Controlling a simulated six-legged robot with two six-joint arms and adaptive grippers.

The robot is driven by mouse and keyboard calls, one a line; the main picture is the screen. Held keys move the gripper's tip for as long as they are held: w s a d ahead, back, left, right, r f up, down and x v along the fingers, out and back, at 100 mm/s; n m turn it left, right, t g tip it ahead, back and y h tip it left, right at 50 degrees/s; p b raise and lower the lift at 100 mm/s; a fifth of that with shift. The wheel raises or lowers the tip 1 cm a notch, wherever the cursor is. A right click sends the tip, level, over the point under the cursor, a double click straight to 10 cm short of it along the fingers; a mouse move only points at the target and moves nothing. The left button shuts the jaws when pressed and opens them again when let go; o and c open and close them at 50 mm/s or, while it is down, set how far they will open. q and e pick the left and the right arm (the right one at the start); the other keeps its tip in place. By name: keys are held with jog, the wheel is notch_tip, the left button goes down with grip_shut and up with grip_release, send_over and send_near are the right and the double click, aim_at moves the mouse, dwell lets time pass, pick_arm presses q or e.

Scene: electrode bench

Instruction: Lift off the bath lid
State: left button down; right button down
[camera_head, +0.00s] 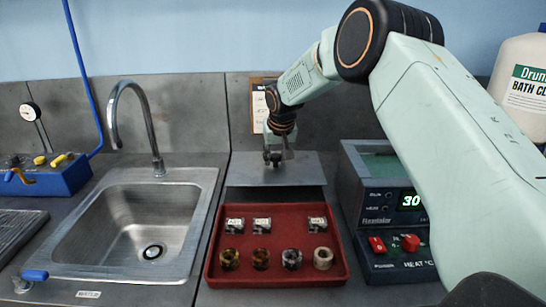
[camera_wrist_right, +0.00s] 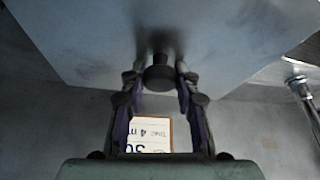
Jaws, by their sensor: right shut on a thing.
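The bath lid, a flat grey plate (camera_head: 245,172), is held off the bath behind the red tray, with a dark shadow below its front edge. My right gripper (camera_head: 277,158) comes down on its middle. In the right wrist view, the fingers close on both sides of the dark lid knob (camera_wrist_right: 159,76), and the lid (camera_wrist_right: 85,45) fills the upper part. The bath (camera_head: 395,240) is a dark box with a lit 30 display and red controls, right of the tray. Its greenish top (camera_head: 380,160) shows uncovered, partly hidden by my right arm. My left gripper is out of view.
A red tray (camera_head: 213,262) holds small labelled blocks and several round cups. A steel sink (camera_head: 95,235) with a tall tap (camera_head: 150,125) is left. A blue box (camera_head: 55,180) is far left. A white bottle (camera_head: 520,75) stands back right; a notice (camera_head: 258,100) hangs behind.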

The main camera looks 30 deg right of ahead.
aim_at(275, 166)
jog(key=shift+w+f+b, duration=0.1)
jog(key=shift+f+b, duration=0.25)
jog(key=shift+f, duration=0.2)
jog(key=f+b, duration=0.2)
jog(key=shift+a+f+b, duration=0.1)
jog(key=shift+a+b, duration=0.2)
jog(key=shift+f, duration=0.25)
jog(key=shift+d+f, duration=0.25)
jog(key=shift+f, duration=0.25)
jog(key=shift+a+r, duration=0.1)
jog(key=shift+a, duration=0.1)
jog(key=shift+d+p, duration=0.2)
jog(key=shift+p, duration=0.2)
jog(key=shift+a, duration=0.15)
